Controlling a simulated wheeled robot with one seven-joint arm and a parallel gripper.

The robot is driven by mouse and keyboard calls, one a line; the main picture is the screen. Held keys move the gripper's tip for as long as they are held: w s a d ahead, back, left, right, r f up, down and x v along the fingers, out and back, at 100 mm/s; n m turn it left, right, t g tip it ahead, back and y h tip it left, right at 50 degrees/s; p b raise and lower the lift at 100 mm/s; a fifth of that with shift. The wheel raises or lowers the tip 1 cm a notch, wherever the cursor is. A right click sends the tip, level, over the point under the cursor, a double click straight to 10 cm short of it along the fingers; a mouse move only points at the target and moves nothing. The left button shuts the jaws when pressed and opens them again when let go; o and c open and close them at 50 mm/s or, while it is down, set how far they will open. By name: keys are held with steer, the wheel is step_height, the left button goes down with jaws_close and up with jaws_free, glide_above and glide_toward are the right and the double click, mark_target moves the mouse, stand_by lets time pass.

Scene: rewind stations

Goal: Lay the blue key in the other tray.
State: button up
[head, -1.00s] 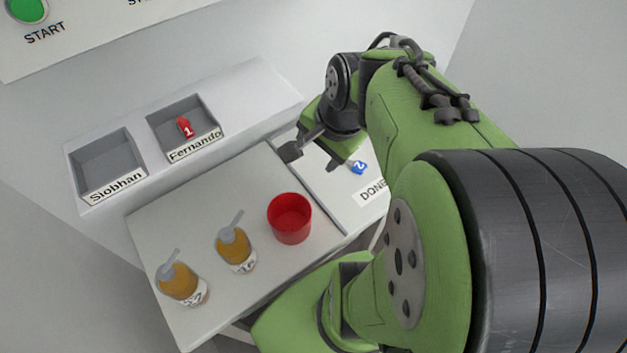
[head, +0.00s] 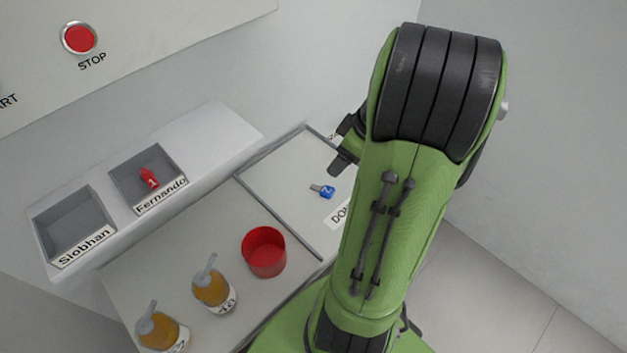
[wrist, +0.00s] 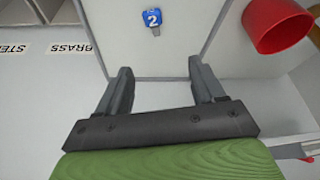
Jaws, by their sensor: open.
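The blue key (head: 326,191), tagged 2, lies on the pale panel marked DONE (head: 285,165). It also shows in the wrist view (wrist: 152,22), ahead of my fingers and apart from them. My gripper (wrist: 160,72) is open with nothing between its fingers. In the head view, a dark part of it shows just up and right of the key; my arm hides the rest. The Siobhan tray (head: 75,225) is empty. The Fernando tray (head: 124,182) holds a red key (head: 149,178) tagged 1.
A red cup (head: 264,252) and two amber bottles (head: 211,290) (head: 160,332) with grey spouts stand on the bench left of the panel. A red STOP button (head: 79,38) is on the wall panel. BRASS lettering (wrist: 70,48) shows in the wrist view.

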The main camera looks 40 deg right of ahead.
mark_target(322, 189)
steer(key=b+x, duration=0.1)
steer(key=x, duration=0.4)
steer(key=d+b+x, duration=0.1)
steer(key=b+x, duration=0.1)
steer(key=x, duration=0.4)
steer(key=s+b+x, duration=0.1)
steer(key=b+x, duration=0.1)
steer(key=x, duration=0.3)
steer(key=shift+d+f, duration=0.2)
steer(key=shift+f, duration=0.25)
steer(key=shift+r, duration=0.1)
steer(key=c, duration=1.2)
step_height(322, 189, up, 10)
steer(key=p, duration=0.3)
